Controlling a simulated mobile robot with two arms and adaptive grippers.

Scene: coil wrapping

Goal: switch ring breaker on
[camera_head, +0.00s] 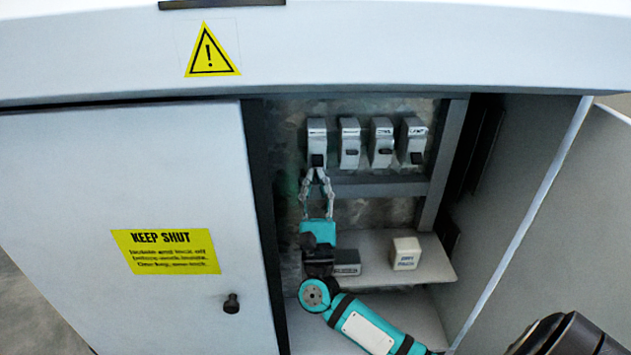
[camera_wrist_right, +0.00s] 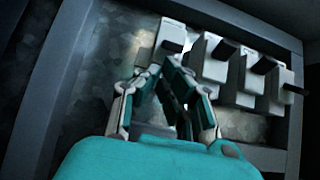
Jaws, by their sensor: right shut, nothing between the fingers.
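Several white breakers with black levers sit in a row on a rail inside the open cabinet. In the head view they are the leftmost breaker (camera_head: 317,136), the second (camera_head: 349,136), the third (camera_head: 381,133) and the rightmost (camera_head: 412,132). Their labels are too small to read, so I cannot tell which is the ring breaker. My right gripper (camera_head: 317,175) is shut and empty, its tips just below the leftmost breaker's lever (camera_head: 317,160). In the wrist view the gripper (camera_wrist_right: 160,72) is below that lever (camera_wrist_right: 172,47); contact is unclear. My left gripper is not in view.
A shelf (camera_head: 440,272) below the breakers holds a grey labelled block (camera_head: 346,263) beside my right arm and a white labelled box (camera_head: 405,250). A closed door panel (camera_head: 130,190) with a black knob (camera_head: 231,303) is at left; the cabinet side wall (camera_head: 520,170) bounds the right.

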